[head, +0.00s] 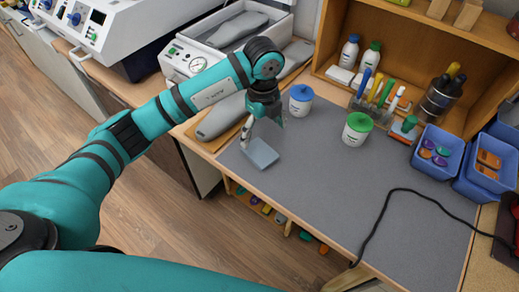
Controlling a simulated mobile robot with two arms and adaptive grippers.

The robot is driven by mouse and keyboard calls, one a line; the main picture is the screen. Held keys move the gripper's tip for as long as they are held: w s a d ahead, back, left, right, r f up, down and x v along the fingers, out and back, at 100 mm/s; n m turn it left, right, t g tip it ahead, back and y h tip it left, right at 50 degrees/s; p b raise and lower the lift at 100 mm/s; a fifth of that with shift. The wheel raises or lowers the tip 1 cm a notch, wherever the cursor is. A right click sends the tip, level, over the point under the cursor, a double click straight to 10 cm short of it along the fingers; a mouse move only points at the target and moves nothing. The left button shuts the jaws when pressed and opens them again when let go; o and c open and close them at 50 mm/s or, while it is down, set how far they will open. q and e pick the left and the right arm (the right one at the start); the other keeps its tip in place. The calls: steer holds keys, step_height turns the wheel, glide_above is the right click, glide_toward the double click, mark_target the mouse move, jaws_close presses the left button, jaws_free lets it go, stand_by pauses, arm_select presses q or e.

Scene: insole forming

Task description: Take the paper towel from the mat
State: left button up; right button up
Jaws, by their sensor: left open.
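The paper towel (263,154) is a small, folded, blue-grey square. It appears to lie near the left edge of the grey mat (330,190) on the workbench. My left gripper (261,131) reaches in from the left and points down just above the towel's far side. Its fingers are apart, one near the towel's left corner and one to the right. I cannot tell whether a fingertip touches the towel. My right gripper is not in view.
A blue-lidded jar (301,100) and a green-lidded jar (357,129) stand right of my left gripper. Blue bins (438,151) stand at the right, and a black cable (384,212) crosses the mat. A grey insole form (220,116) lies at the left. The mat's front middle is clear.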

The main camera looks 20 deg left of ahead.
mark_target(261, 153)
arm_select(q)
step_height(261, 153, down, 3)
steer(key=shift+r, duration=0.2)
steer(key=f+p, duration=0.1)
steer(key=f, duration=0.1)
steer(key=s+f+p, duration=0.1)
steer(key=f, duration=0.1)
steer(key=shift+a+p, duration=0.15)
steer(key=shift+p, duration=0.2)
steer(key=shift+w+f, duration=0.1)
steer(key=shift+f, duration=0.55)
steer(key=c, duration=0.9)
